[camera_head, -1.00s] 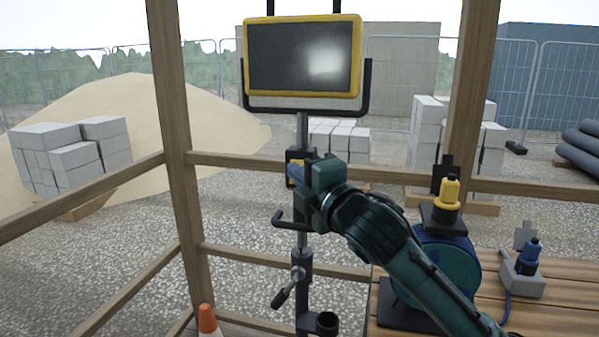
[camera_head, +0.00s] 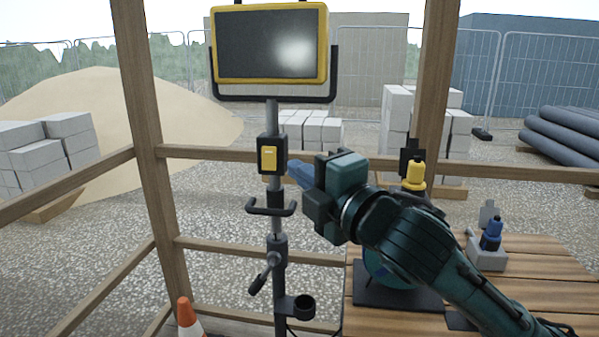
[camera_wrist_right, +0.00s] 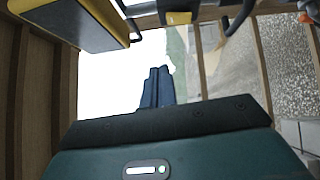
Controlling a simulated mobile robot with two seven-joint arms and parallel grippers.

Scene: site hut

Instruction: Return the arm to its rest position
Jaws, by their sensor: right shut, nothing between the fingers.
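My right gripper (camera_head: 301,174) is in the middle of the head view, on the dark green right arm that comes in from the lower right. Its blue fingers point left toward the stand's pole, with a gap between them and the pole. In the right wrist view the two blue fingers (camera_wrist_right: 157,88) lie together with nothing between them. My left gripper is in no view.
A yellow-framed screen (camera_head: 270,44) stands on a pole with a yellow switch box (camera_head: 269,158) and a handle. A traffic cone (camera_head: 187,318) stands lower left.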

